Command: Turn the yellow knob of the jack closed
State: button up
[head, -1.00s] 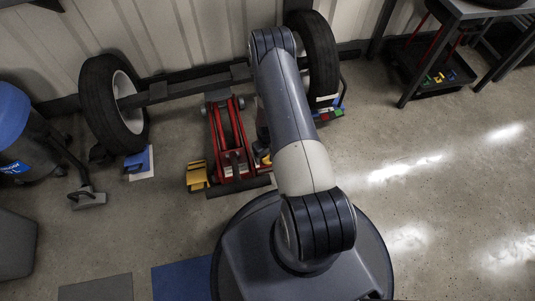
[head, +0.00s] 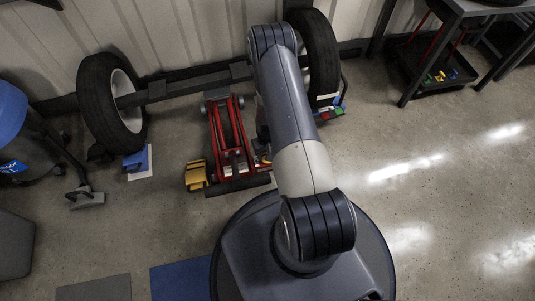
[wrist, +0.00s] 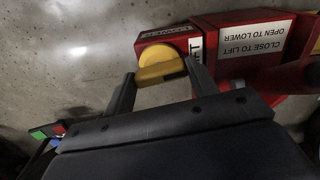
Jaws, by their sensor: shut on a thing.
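The red floor jack (head: 218,135) stands under the axle in the head view. Its red body (wrist: 230,72) fills the upper right of the wrist view, with white labels reading "CLOSE TO LIFT" and "OPEN TO LOWER". The yellow knob (wrist: 160,66) is round and sits at the jack's end. My gripper (wrist: 161,82) has one finger on each side of the knob and is shut on it. The finger edges hide part of the knob. In the head view my arm hides the gripper and most of the knob's area.
The axle (head: 180,86) with two black tyres (head: 102,105) lies along the wall. A yellow block (head: 196,175) sits left of the jack and a blue chock (head: 136,160) near the left tyre. The floor right of my arm is clear.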

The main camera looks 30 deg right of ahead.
jog(key=shift+m+b, duration=0.3)
jog(key=shift+m, duration=0.5)
jog(key=o, duration=1)
notch_tip(320, 180, up, 11)
jog(key=p, duration=0.3)
jog(key=shift+p, duration=0.35)
jog(key=shift+f, duration=0.1)
